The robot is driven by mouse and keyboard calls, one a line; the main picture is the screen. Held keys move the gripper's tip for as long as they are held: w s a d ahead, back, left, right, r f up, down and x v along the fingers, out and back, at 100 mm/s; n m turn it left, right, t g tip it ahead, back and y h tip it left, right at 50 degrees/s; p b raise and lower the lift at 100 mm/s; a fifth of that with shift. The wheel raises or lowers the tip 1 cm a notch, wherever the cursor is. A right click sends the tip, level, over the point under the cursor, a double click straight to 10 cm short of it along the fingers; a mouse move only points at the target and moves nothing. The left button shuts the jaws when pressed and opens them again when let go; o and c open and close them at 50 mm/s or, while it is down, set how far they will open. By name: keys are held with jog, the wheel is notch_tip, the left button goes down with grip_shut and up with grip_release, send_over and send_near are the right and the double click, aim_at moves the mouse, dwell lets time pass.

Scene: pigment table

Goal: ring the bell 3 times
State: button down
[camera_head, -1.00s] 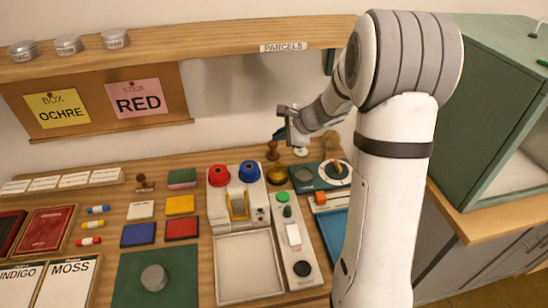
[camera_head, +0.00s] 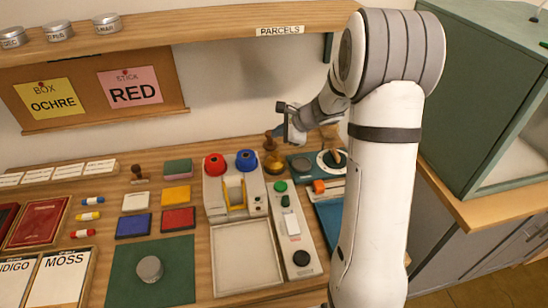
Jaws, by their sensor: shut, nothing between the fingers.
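The bell appears to be the small brass dome (camera_head: 274,166) at the back of the table, right of the red and blue spools. My gripper (camera_head: 279,133) is in the air above the dome, with its fingers pointing down and to the left. The gripper is shut and holds nothing. A gap shows between the fingers and the dome, so they look apart. The fingertips are small in this view, and their exact height and depth over the dome are hard to tell.
The spool holder (camera_head: 217,197) and a grey button panel (camera_head: 294,232) are in front. The shelf (camera_head: 190,37) runs above.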

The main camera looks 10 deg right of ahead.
aim_at(278, 155)
notch_tip(278, 155, down, 5)
jog(key=b, duration=0.3)
jog(key=shift+f+b, duration=0.15)
jog(key=shift+b, duration=0.2)
dwell(1.6)
jog(key=shift+f+b, duration=0.35)
jog(key=shift+b, duration=0.2)
jog(key=shift+f+b, duration=0.55)
jog(key=shift+b, duration=0.1)
dwell(0.5)
jog(key=shift+r, duration=0.1)
jog(key=shift+r+p, duration=0.7)
jog(key=shift+r, duration=0.15)
jog(key=shift+r+p, duration=1.8)
jog(key=shift+r, duration=0.75)
